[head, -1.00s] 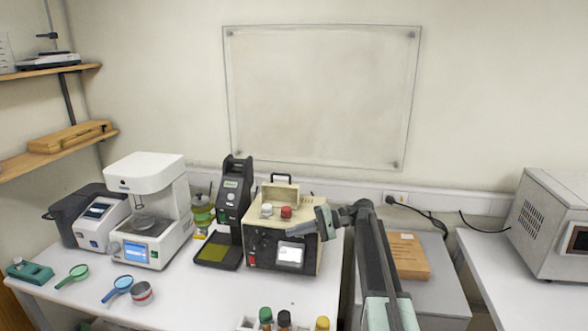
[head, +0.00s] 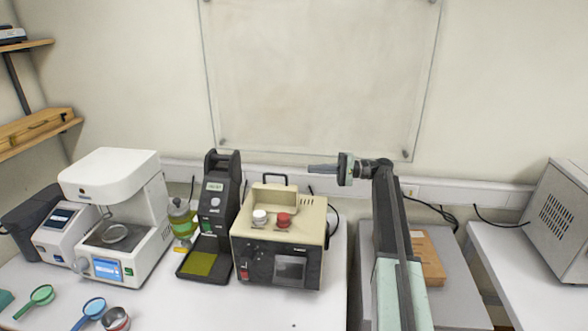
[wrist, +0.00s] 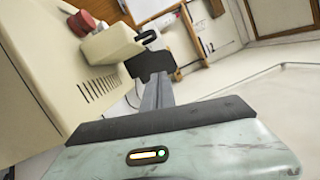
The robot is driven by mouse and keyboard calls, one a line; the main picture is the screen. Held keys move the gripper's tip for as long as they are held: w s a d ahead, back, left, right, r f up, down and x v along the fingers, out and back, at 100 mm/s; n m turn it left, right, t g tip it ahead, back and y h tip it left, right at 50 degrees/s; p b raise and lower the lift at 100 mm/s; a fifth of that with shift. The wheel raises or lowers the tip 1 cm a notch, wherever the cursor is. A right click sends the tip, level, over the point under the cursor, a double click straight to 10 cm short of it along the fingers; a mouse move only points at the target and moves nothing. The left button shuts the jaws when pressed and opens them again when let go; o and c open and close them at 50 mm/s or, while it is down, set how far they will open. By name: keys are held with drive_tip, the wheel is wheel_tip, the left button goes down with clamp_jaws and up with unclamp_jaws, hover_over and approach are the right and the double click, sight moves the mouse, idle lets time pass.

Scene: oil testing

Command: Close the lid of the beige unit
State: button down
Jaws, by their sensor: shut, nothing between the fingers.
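The beige unit (head: 318,222) stands on the white bench, with a dark front panel and a white and a red cap on top. Its lid (head: 272,196) appears raised behind the caps, with a black handle at its top. My gripper (head: 312,168) is shut and empty, pointing left, above and to the right of the unit, apart from it in the head view. The exact gap between fingers and lid cannot be told.
A black tester (head: 217,200) stands just left of the unit, with a white instrument (head: 112,175) farther left. A clear wall panel (head: 320,75) hangs behind. The air above the unit is free.

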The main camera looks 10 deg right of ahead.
hover_over(275, 192)
drive_tip(key=w+d, duration=0.4)
drive_tip(key=d, duration=0.1)
drive_tip(key=shift+s+a+r+p, duration=0.15)
drive_tip(key=shift+s+r+p, duration=0.1)
drive_tip(key=shift+s, duration=0.3)
drive_tip(key=shift+s+a+r+p, duration=0.15)
drive_tip(key=shift+s+r+p, duration=0.1)
drive_tip(key=shift+s, duration=0.35)
drive_tip(key=shift+s+a+r+p, duration=0.15)
drive_tip(key=shift+s+r+p, duration=0.1)
drive_tip(key=shift+s, duration=0.3)
